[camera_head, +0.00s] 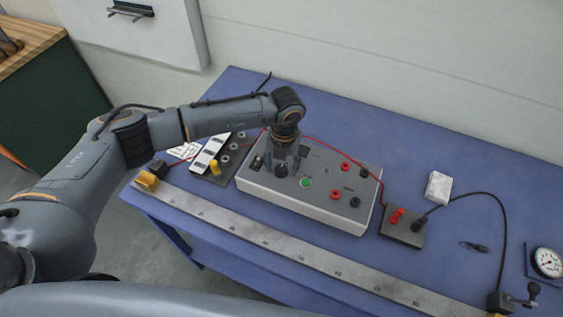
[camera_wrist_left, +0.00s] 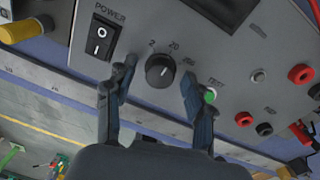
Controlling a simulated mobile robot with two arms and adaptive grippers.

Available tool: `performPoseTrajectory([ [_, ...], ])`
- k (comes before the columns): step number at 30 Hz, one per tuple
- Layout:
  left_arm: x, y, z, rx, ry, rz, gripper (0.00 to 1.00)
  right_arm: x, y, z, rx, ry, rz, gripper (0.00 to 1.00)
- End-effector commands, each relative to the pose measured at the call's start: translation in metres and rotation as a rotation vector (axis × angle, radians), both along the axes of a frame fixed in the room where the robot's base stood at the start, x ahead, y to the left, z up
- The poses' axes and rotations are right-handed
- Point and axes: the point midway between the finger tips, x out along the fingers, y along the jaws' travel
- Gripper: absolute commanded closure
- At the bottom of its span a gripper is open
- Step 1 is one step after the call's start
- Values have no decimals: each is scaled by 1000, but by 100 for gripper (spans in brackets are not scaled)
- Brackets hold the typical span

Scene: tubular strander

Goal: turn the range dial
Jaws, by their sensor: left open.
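The range dial is a black round knob (camera_wrist_left: 159,70) with a white pointer mark, on the grey face of a test box (camera_head: 330,213). In the left wrist view, the markings 2, 20 and a third, partly covered one lie around it. In the head view, the knob (camera_head: 281,170) is just below my left gripper (camera_head: 285,160). My left gripper (camera_wrist_left: 156,98) is open, its two fingers apart on either side of the dial. I see no contact with the dial. My right gripper is not in view.
Beside the dial are a power switch (camera_wrist_left: 102,34), a green test button (camera_wrist_left: 209,96) and red and black sockets (camera_wrist_left: 301,74). A red cable runs to a small terminal block (camera_head: 402,232) at right. A long ruler (camera_head: 290,250) lies along the front. A gauge (camera_head: 547,262) is far right.

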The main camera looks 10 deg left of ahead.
Motion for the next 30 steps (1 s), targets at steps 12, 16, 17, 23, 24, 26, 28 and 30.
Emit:
performPoseTrajectory([
  [12,0,0,0,-1,0,0,87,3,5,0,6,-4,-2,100],
  [16,0,0,0,-1,0,0,100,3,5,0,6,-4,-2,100],
  [17,0,0,0,-1,0,-1,100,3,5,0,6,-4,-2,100],
  [23,0,0,-2,-1,-1,-29,100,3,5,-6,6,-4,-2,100],
  [24,0,0,-2,-2,-1,-42,100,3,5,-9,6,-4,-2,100],
  [26,0,-1,-3,-2,-1,-68,100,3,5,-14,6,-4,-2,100],
  [28,0,-1,-4,-2,-2,-107,100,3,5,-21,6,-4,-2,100],
  [30,1,0,-5,-1,-3,-154,100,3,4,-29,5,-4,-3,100],
])
